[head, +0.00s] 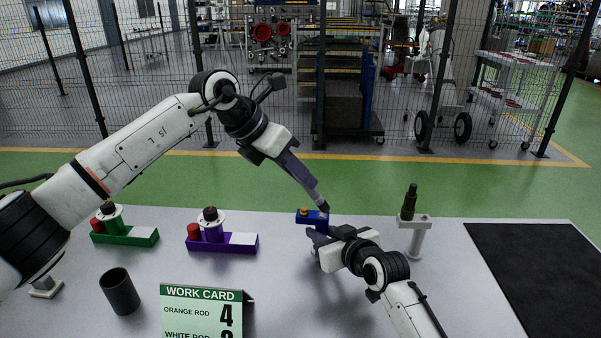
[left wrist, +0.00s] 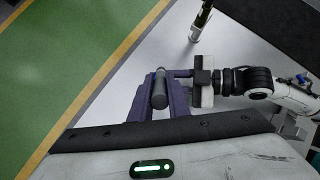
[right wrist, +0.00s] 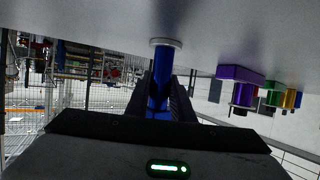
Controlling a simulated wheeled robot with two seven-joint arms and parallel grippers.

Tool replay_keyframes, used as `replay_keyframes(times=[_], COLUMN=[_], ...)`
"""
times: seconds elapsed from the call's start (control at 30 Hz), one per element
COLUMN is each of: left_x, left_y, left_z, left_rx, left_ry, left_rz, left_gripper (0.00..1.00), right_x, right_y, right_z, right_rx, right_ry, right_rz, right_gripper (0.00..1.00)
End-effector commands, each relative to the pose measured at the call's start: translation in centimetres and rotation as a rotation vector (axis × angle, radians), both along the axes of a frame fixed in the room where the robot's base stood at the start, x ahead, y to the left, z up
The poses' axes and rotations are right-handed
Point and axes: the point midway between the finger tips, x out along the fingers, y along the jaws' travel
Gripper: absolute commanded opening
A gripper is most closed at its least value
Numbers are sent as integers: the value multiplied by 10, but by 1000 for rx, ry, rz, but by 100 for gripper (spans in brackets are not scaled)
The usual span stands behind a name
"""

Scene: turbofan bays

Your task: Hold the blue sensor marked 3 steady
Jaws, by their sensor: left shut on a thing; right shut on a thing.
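The blue sensor (right wrist: 161,82) stands as a blue cylinder with a pale disc at one end, between my right gripper's fingers in the right wrist view. No number can be read on it. My right gripper (head: 316,242) is shut on it. A blue block (head: 312,218) with an orange part shows at the same spot in the head view, partly hidden. My left gripper (head: 318,199) comes down from above, shut on a dark cylinder (left wrist: 159,88). Its tip is close to the blue block; whether they touch cannot be told.
A purple block (head: 240,243) and a green block (head: 138,237), each with a red part, stand to the left. A dark cup (head: 119,291) and a work card (head: 205,308) are nearer. A pale stand (head: 417,238) holds a dark green bottle-like item. A black mat (head: 545,270) lies right.

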Motion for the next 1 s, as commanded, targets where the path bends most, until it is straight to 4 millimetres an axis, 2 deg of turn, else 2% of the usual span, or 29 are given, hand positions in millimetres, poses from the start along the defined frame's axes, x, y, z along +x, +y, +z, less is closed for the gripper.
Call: replay_keyframes(times=[0.6,1.0], left_x=[0,-8], left_y=[0,1], left_z=[-7,-6], left_rx=[0,0], left_ry=[0,0], left_rz=[0,0], left_gripper=[0,0], right_x=[0,0], right_y=[0,0], right_z=[0,0], right_rx=[0,0], right_ry=[1,1], right_rz=[0,0], right_gripper=[0,0])
